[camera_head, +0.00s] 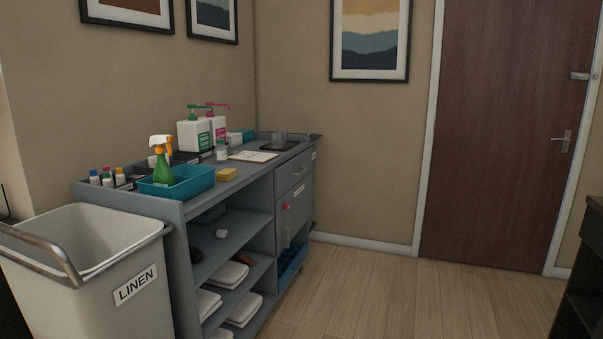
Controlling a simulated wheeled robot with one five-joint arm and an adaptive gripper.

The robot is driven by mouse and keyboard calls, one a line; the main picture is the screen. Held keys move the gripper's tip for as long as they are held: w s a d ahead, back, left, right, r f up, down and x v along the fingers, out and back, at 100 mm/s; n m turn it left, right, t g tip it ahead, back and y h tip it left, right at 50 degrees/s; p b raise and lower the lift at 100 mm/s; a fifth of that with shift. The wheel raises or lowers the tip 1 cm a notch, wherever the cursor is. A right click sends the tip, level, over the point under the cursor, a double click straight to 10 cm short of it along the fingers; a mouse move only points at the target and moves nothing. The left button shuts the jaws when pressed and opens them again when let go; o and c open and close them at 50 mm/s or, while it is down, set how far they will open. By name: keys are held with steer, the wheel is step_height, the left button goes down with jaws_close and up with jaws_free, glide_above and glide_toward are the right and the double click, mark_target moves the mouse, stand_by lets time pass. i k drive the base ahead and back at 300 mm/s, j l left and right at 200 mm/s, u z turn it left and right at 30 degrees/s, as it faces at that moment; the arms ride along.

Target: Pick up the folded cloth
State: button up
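A small yellow block (227,174), either a folded cloth or a sponge, lies on top of the grey cart, just right of the blue tray. White folded cloths lie on the cart's lower shelves: one (228,275) on the middle shelf, another (243,310) lower down, and one (208,304) partly hidden at the left. I cannot tell which of these the task means. My gripper does not show in this view.
The grey cart (252,183) stands against the left wall. Its top holds a blue tray (187,184) with a green spray bottle (163,171), pump bottles (194,136) and a clipboard (253,156). A linen bin (140,291) stands front left. The wooden floor (400,295) is clear.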

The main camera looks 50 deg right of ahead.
mark_target(226, 175)
steer(key=z, duration=1.15)
steer(key=i+l+u, duration=0.2)
steer(key=u, duration=0.25)
steer(key=i+l+u, duration=0.25)
steer(key=u, duration=0.15)
steer(key=i+l+u, duration=0.25)
steer(key=l+u, duration=0.2)
steer(key=i+l+u, duration=0.15)
steer(key=l+u, duration=0.25)
steer(key=j, duration=0.1)
